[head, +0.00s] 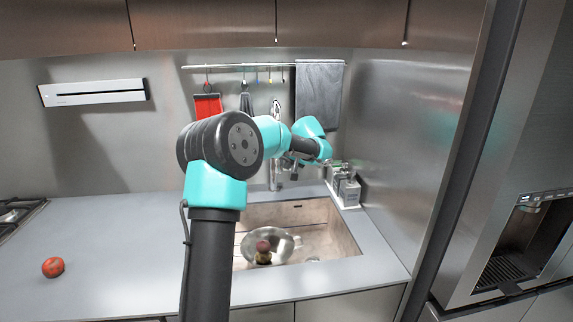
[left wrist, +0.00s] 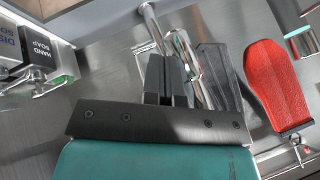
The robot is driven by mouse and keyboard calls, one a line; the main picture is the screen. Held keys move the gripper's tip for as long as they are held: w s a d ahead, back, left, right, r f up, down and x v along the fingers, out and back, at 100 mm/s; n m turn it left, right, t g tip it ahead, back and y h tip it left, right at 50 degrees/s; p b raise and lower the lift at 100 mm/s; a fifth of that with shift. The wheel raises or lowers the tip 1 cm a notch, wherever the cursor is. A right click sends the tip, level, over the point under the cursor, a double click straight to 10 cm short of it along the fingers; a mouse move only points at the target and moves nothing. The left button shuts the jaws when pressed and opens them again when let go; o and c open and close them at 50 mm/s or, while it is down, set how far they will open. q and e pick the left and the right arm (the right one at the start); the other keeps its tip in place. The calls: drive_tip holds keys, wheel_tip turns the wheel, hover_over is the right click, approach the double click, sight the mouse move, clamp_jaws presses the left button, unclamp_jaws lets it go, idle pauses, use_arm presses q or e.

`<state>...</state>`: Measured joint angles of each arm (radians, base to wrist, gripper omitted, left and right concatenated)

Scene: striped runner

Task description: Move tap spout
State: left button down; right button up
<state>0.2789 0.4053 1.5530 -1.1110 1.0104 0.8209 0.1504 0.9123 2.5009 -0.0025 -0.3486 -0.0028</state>
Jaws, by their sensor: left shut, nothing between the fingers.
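The chrome tap (head: 274,177) stands behind the sink, partly hidden by my left arm in the head view. In the left wrist view a shiny chrome tube of the tap, probably the spout (left wrist: 186,55), lies just to the right of my left gripper's fingertips (left wrist: 166,60). The dark fingers are together with nothing between them. They overlap the tube's edge in this view; I cannot tell whether they touch it. In the head view the left gripper is small and mostly lost against the tap. My right gripper is not in view.
The sink (head: 340,240) holds a metal pan (head: 284,243). Soap bottles (head: 349,189) stand in a caddy to the right of the tap. A red mitt (head: 208,106) and a grey towel (head: 319,92) hang from the rail. A tomato (head: 53,267) lies on the open left counter.

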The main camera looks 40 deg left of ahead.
use_arm(q)
drive_tip(key=d+r, duration=0.8)
drive_tip(key=d, duration=0.1)
drive_tip(key=shift+w+d, duration=0.25)
idle(0.4)
